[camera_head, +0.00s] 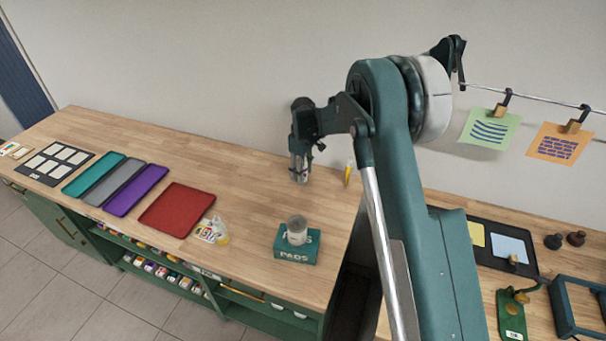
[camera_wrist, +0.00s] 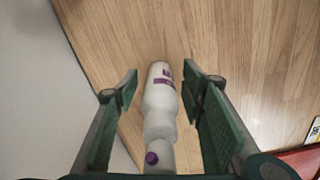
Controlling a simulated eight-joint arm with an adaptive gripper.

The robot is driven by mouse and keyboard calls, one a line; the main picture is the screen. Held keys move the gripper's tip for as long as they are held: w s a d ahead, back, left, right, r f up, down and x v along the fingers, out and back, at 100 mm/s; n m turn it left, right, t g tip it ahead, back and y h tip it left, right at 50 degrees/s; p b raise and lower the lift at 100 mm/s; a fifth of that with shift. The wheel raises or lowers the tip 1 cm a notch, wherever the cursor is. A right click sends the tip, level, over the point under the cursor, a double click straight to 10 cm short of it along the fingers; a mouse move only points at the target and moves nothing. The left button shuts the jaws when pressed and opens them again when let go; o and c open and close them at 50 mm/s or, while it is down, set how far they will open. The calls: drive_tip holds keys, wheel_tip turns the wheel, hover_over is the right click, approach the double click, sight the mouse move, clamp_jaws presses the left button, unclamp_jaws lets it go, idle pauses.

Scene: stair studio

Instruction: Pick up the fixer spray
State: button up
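A white bottle with purple label marks and a purple knob (camera_wrist: 160,100), which looks like the fixer spray, stands between the fingers of my gripper in the wrist view. My gripper (camera_wrist: 161,82) is open, with one finger on each side of the bottle and a visible gap on both sides. In the head view my gripper (camera_head: 300,165) points down over the back of the wooden counter, near the wall. There the bottle is hard to tell apart from the fingers. Its label is not readable.
A small yellow item (camera_head: 348,173) stands to the right of my gripper. A red tray (camera_head: 175,209), a purple tray (camera_head: 136,191) and a green PADS box (camera_head: 297,251) with a jar (camera_head: 297,230) on it share the counter. The wall is close behind.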

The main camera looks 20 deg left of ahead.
drive_tip(key=c, duration=1.1)
drive_tip(key=shift+o, duration=0.2)
drive_tip(key=shift+r, duration=5)
